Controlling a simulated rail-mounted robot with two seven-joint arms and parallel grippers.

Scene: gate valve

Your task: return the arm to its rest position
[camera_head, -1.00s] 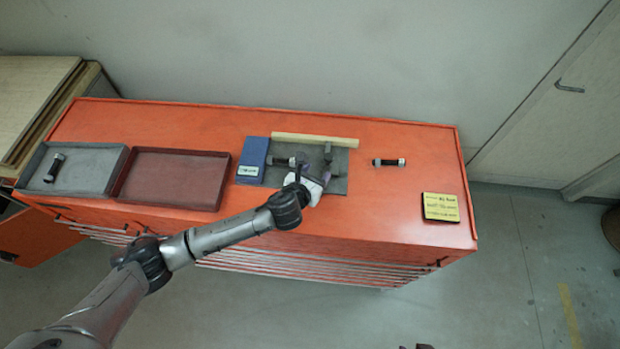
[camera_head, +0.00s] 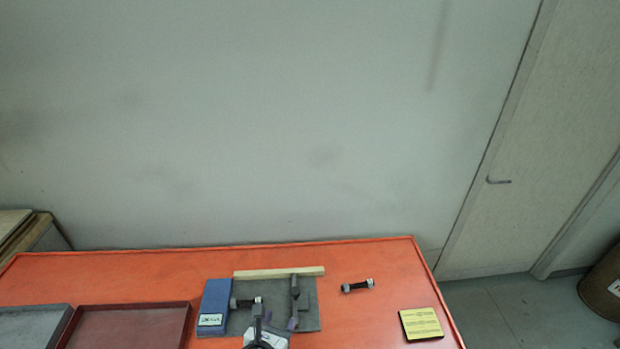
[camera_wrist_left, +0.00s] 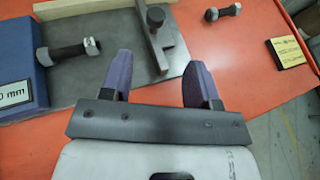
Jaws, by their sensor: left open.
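My left gripper (camera_head: 275,320) is low in the head view, over the front part of the grey mat (camera_head: 312,324) on the orange bench. In the left wrist view its two purple fingers (camera_wrist_left: 158,68) stand wide apart with nothing between them. Beyond them are a bolt (camera_wrist_left: 68,54) beside the blue block and a grey upright bar with a knob (camera_wrist_left: 152,28). Most of my left arm is below the head view's edge. My right gripper is in neither view.
The blue block (camera_head: 214,301) and a wooden strip (camera_head: 279,273) edge the mat. A loose bolt (camera_head: 357,286) and a yellow note (camera_head: 421,324) lie right of it. A red tray (camera_head: 130,312) and a grey tray (camera_head: 30,318) are at left. Bare bench separates bolt and note.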

